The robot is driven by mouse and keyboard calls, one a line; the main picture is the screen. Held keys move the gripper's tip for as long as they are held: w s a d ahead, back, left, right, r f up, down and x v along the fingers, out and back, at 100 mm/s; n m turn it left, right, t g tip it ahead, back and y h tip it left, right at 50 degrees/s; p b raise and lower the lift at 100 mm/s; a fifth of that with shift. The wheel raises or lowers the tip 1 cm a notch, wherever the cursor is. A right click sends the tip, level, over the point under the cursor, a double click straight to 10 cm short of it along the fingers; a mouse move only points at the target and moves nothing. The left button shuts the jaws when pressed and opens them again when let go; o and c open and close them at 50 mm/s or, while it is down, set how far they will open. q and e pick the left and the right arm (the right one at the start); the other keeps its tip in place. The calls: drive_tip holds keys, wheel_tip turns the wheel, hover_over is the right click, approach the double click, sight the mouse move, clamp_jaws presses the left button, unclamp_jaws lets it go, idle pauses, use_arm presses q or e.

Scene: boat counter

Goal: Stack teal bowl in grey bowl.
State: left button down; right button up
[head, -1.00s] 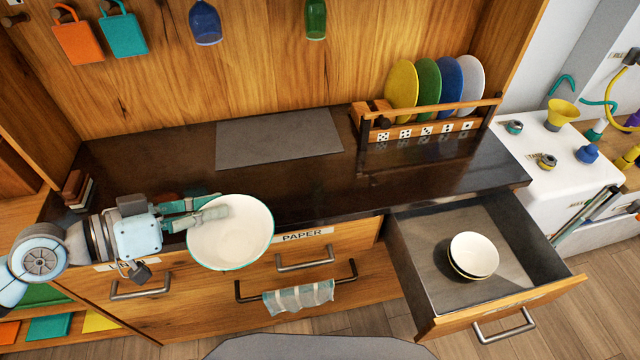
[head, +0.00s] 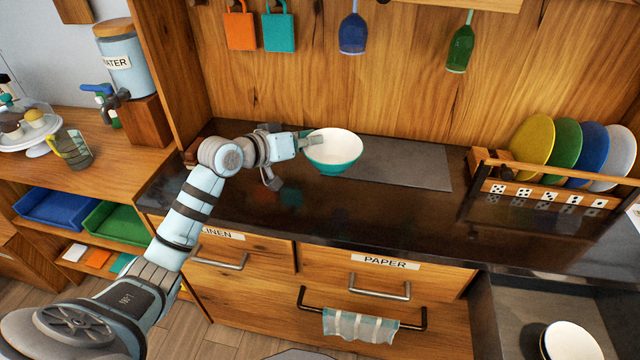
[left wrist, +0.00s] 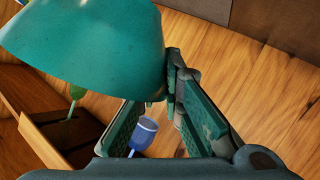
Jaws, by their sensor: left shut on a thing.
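The teal bowl (head: 334,162), white inside, is held by its left rim in my left gripper (head: 312,138). It is upright over the left end of the grey mat on the dark counter; I cannot tell whether it touches the mat. In the left wrist view the teal bowl (left wrist: 85,45) fills the upper left, with the gripper fingers (left wrist: 170,100) closed at its rim. In the open drawer at lower right sits a white-inside bowl (head: 570,343), cut by the frame edge; its outer colour is mostly hidden. My right gripper does not show.
The grey mat (head: 405,170) is bare to the right of the bowl. A plate rack (head: 545,190) with several coloured plates stands at the counter's right. The open drawer (head: 510,300) juts out at lower right.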

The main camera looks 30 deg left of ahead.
use_arm(q)
wheel_tip(320, 180, down, 12)
drive_tip(key=shift+w+d+r+b, duration=0.1)
drive_tip(key=shift+w+r+b, duration=0.05)
drive_tip(key=shift+b, duration=0.85)
drive_tip(key=shift+f, duration=0.2)
drive_tip(key=c, duration=1.7)
unclamp_jaws()
